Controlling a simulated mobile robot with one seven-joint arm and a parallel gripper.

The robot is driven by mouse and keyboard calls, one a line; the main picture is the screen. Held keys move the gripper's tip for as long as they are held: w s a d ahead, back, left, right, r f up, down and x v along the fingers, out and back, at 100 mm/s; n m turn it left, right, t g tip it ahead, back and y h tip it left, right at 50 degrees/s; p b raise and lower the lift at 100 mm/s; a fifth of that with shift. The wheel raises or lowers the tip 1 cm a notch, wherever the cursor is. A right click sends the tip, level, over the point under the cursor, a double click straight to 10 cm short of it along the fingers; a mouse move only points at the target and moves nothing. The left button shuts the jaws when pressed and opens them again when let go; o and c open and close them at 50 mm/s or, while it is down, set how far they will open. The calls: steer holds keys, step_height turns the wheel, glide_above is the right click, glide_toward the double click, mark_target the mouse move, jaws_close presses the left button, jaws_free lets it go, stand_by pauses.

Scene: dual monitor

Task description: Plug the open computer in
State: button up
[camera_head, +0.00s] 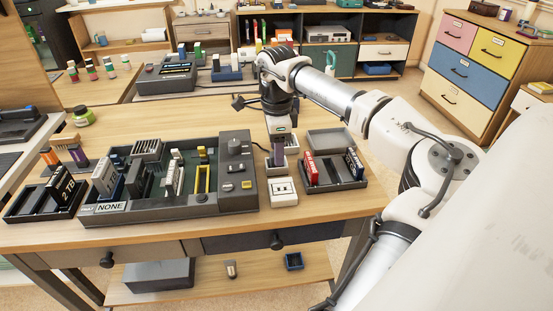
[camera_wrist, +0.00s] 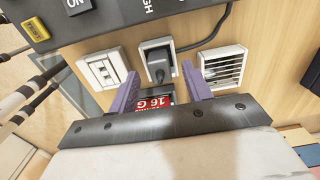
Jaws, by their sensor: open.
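The open computer (camera_head: 228,207) is a dark, lidless case on the bench, with boards inside and a "NONE" label in front. My gripper (camera_head: 278,154) is just right of it, pointing down, with its purple fingers apart. In the wrist view, a black plug (camera_wrist: 158,62) with a dark cable sits in or on the middle white holder, between and beyond my open fingertips (camera_wrist: 160,74). Whether the fingers touch the plug is unclear. A white slotted outlet (camera_head: 284,192) stands nearer the bench front; it also shows in the wrist view (camera_wrist: 102,70), left of the plug.
A slatted white box (camera_wrist: 223,69) stands right of the plug in the wrist view. A dark tray (camera_head: 337,187) with red and blue boxes is right of the outlet. A "2 TB" tray (camera_head: 23,214) lies left of the computer. The bench's front strip is clear.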

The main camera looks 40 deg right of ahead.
steer(key=shift+f, duration=0.95)
steer(key=c, duration=1.1)
steer(key=shift+o, duration=0.2)
steer(key=shift+r, duration=0.15)
